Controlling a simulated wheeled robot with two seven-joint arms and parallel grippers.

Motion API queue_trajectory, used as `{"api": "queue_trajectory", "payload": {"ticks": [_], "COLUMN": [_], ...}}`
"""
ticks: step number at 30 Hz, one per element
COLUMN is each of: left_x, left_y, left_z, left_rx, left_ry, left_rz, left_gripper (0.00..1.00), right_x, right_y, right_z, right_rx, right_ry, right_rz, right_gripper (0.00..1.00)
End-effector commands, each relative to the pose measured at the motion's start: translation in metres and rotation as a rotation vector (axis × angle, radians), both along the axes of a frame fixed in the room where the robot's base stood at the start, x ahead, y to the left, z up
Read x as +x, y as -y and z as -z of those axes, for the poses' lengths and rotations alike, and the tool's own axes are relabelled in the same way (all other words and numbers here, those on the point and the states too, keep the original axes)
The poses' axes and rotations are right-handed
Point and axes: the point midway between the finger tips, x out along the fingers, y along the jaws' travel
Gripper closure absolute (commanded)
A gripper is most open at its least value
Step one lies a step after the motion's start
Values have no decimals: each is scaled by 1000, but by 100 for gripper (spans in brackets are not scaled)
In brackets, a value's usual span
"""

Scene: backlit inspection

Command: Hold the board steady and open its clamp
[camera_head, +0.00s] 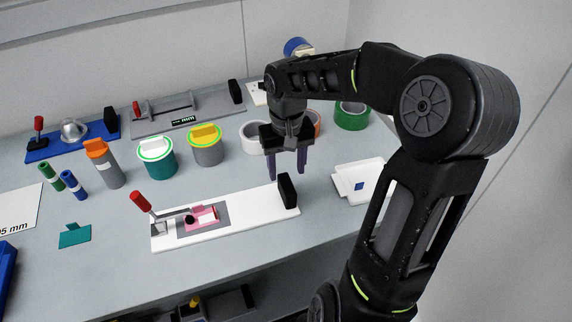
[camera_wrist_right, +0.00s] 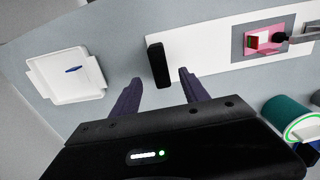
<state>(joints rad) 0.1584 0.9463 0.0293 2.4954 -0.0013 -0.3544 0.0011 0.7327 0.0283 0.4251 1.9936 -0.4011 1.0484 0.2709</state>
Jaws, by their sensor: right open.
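The white board (camera_head: 240,222) lies on the grey bench with a black upright block (camera_head: 288,191) at its right end. Its clamp has a red handle (camera_head: 140,201) standing up and leaning at the left end. The clamp arm reaches right to a black pad (camera_head: 190,219) over a pink piece (camera_head: 204,215) on a grey patch. My right gripper (camera_head: 287,172) is open, pointing down just above and behind the black block. My left gripper is not in view.
A white tray (camera_head: 347,194) with a small blue piece stands right of the board. Behind are lidded canisters (camera_head: 157,165), tape rolls (camera_head: 352,122), a blue board (camera_head: 70,147) and a grey board (camera_head: 225,105).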

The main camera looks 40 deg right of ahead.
Motion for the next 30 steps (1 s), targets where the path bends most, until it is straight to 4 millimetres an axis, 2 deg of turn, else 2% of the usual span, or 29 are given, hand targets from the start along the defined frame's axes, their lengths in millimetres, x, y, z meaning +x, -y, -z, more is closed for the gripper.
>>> {"api": "queue_trajectory", "payload": {"ticks": [16, 27, 30], "left_x": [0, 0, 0], "left_y": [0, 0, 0], "left_z": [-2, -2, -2], "left_rx": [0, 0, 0], "left_ry": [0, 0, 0], "left_rz": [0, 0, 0], "left_gripper": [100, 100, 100], "right_x": [-1, 0, 0], "right_y": [-1, -1, 0], "right_z": [68, 75, 74], "right_rx": [2, 1, 1], "right_ry": [-2, 0, 0], "right_rz": [0, 1, 1], "right_gripper": [47, 47, 55]}}
